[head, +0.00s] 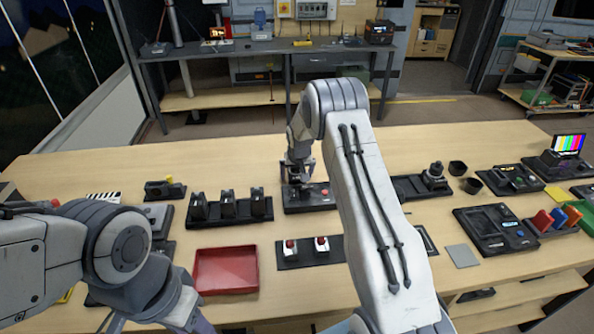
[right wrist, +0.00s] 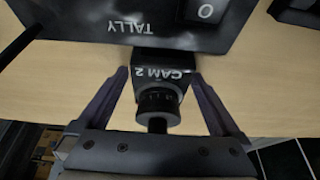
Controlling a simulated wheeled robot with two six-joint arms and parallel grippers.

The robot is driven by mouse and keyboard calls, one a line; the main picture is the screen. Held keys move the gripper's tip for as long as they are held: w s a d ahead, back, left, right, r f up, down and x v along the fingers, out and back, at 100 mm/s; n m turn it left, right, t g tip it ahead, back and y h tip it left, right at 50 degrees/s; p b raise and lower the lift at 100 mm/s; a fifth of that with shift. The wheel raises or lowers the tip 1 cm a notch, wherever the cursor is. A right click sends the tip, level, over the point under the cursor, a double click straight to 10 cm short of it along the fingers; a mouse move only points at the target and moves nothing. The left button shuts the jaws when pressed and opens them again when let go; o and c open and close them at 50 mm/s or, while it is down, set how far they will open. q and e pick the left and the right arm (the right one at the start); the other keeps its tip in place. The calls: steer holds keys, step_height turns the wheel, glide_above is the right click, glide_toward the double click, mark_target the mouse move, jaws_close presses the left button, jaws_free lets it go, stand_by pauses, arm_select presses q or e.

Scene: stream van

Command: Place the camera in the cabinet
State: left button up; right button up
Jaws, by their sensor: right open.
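A small black camera marked CAM 2 (right wrist: 160,92) is between the two fingers of my right gripper (right wrist: 158,78) in the right wrist view. The fingers are open, one on each side of it, with a gap showing beside the lens. The camera is beside a black base marked TALLY (right wrist: 150,22); I cannot tell if they are joined. In the head view my right gripper (head: 298,168) is over this base (head: 312,203), which has a red button, and mostly hides the camera. A wooden cabinet (head: 433,30) stands at the back; I cannot tell if it is the task's.
A rack of three black devices (head: 229,205) stands left of the base. A red tray (head: 226,270) and a plate with two red buttons (head: 310,252) are nearer. A black mixer panel (head: 495,229) is at right. The table's left rear (head: 100,165) is clear.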

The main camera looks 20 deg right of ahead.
steer(key=shift+s+r, duration=0.1)
steer(key=shift+r, duration=0.4)
steer(key=b+v, duration=0.2)
steer(key=v, duration=0.9)
steer(key=shift+s+a, duration=0.2)
